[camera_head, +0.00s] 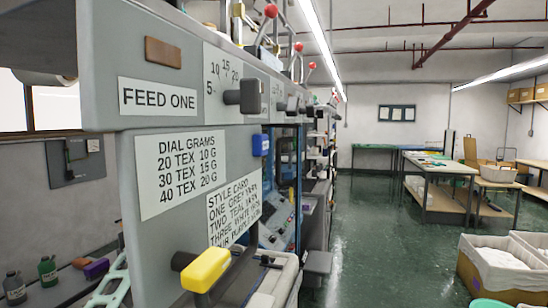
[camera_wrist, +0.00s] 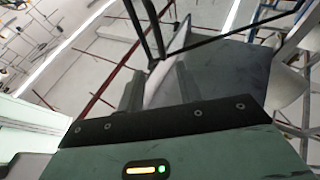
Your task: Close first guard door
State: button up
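The grey machine front with the FEED ONE label (camera_head: 158,97) fills the left of the head view. Below it is a grey panel with a DIAL GRAMS card (camera_head: 188,170) and a style card (camera_head: 234,212). A yellow handle block (camera_head: 206,269) on a dark bar stands out at the panel's lower edge. I cannot tell for certain which part is the first guard door or how far it stands open. My gripper (camera_wrist: 158,88) shows only in the wrist view, with its two dark fingers apart. A dark rod and a pale strip show beyond the fingers, with no clear contact.
A black knob (camera_head: 243,96) and a blue block (camera_head: 261,145) stick out of the machine. Red-knobbed levers (camera_head: 270,11) rise above it. Green floor (camera_head: 385,235) is clear to the right, up to worktables (camera_head: 440,170) and white-lined bins (camera_head: 500,262).

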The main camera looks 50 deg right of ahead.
aim_at(278, 178)
jog(key=p+x, duration=0.6)
jog(key=x, duration=0.8)
jog(key=shift+d, duration=0.25)
grip_shut()
jog(key=shift+d, duration=0.1)
